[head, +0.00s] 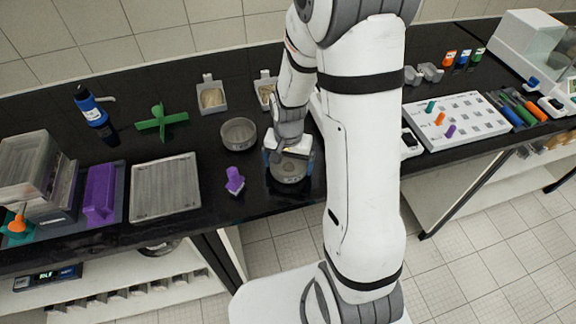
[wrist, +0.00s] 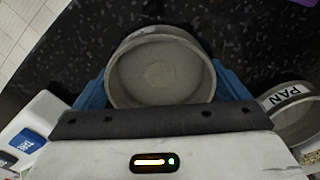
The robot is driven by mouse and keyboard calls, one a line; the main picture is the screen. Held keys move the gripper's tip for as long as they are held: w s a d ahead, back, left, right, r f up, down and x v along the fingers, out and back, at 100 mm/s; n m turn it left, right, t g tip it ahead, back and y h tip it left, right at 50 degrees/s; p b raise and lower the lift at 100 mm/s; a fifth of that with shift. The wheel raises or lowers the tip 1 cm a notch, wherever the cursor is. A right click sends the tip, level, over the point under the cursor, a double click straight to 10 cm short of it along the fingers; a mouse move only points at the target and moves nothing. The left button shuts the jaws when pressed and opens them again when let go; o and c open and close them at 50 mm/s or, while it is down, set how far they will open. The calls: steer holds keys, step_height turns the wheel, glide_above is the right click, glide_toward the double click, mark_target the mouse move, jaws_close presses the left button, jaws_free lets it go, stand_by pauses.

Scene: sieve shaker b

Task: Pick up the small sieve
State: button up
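A round grey metal sieve (head: 291,178) is at the front of the black bench, directly under my gripper (head: 289,162). In the wrist view the sieve (wrist: 160,70) sits centred between my two blue fingers, with a pale patch in its middle. The fingers (wrist: 160,88) flank its rim on both sides with no clear gap. The frames do not settle whether they press on it or whether it is lifted. A second round dish (head: 238,134) stands to its left in the head view; in the wrist view a dish labelled PAN (wrist: 295,108) shows at right.
A purple piece (head: 234,181) stands left of the sieve near the front edge. A square grey tray (head: 165,187), a green cross-shaped piece (head: 161,122) and a blue bottle (head: 91,107) are farther left. A white rack (head: 456,124) is to the right, beyond my arm.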

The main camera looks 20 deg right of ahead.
steer(key=c, duration=0.5)
